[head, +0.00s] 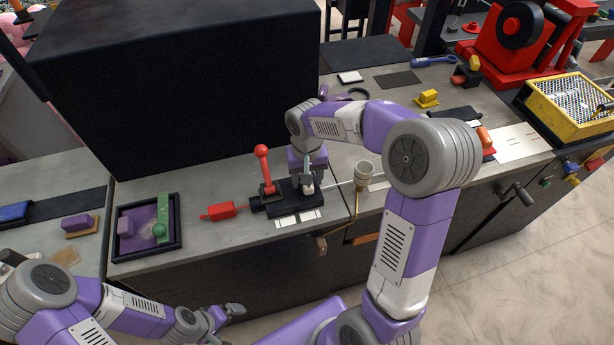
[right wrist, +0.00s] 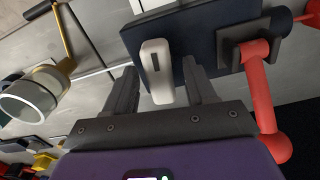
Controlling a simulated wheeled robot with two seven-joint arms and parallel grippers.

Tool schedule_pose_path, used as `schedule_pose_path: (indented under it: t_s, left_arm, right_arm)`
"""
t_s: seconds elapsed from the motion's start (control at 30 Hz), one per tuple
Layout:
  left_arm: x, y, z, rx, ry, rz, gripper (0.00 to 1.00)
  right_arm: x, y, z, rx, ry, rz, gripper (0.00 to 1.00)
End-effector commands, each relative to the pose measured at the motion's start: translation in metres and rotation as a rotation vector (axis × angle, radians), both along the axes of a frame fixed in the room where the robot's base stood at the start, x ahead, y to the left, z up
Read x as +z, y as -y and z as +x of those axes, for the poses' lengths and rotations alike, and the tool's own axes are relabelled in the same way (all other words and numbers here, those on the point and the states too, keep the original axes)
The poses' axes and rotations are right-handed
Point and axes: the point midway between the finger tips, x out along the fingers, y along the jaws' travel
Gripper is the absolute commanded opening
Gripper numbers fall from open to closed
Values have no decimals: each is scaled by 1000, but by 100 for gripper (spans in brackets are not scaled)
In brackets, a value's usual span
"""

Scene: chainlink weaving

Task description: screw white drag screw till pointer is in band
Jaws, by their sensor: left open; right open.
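The white drag screw (right wrist: 156,60) is a rounded white knob with a dark slot, on a dark block (right wrist: 207,38) in the right wrist view. My right gripper (right wrist: 160,82) is open, with one finger on each side of the screw; a gap shows at each side. In the head view the right gripper (head: 308,176) is over the dark block (head: 288,200), and the screw (head: 308,187) shows small beside its fingers. A pale scale strip (head: 298,218) lies at the block's front; pointer and band cannot be made out. My left gripper (head: 234,311) is open and empty, below the bench front.
A red-knobbed lever (head: 262,152) stands on the block's left, close to the right gripper; it also shows in the right wrist view (right wrist: 267,120). A red handle (head: 220,211) lies left of it. A pale cup (head: 364,171) stands right. A black tray (head: 120,241) sits at left.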

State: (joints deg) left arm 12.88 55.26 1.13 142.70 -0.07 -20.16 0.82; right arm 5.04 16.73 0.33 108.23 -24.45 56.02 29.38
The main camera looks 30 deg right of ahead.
Motion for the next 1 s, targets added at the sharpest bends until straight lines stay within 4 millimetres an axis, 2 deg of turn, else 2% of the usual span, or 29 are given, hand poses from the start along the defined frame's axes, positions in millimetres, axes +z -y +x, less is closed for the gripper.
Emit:
schedule_pose_path:
  t_s: [0.13, 0.4, 0.5, 0.63, 1.0]
  left_arm:
    - [3, 0, 0, 0, 0, 0, 100]
    - [11, 0, 0, 0, 0, 0, 100]
    - [12, 0, 0, 0, 0, 0, 100]
    - [13, 0, 0, 0, 0, 0, 100]
    - [13, 0, 0, 0, 0, 0, 100]
  right_arm:
    - [13, 0, 1, 0, 4, 0, 55]
    - [59, 0, 1, 1, 3, 0, 55]
    - [69, 0, 1, 0, 1, 1, 55]
    - [75, 0, 0, 0, -1, 0, 55]
    - [75, 0, 0, 0, -1, 0, 55]
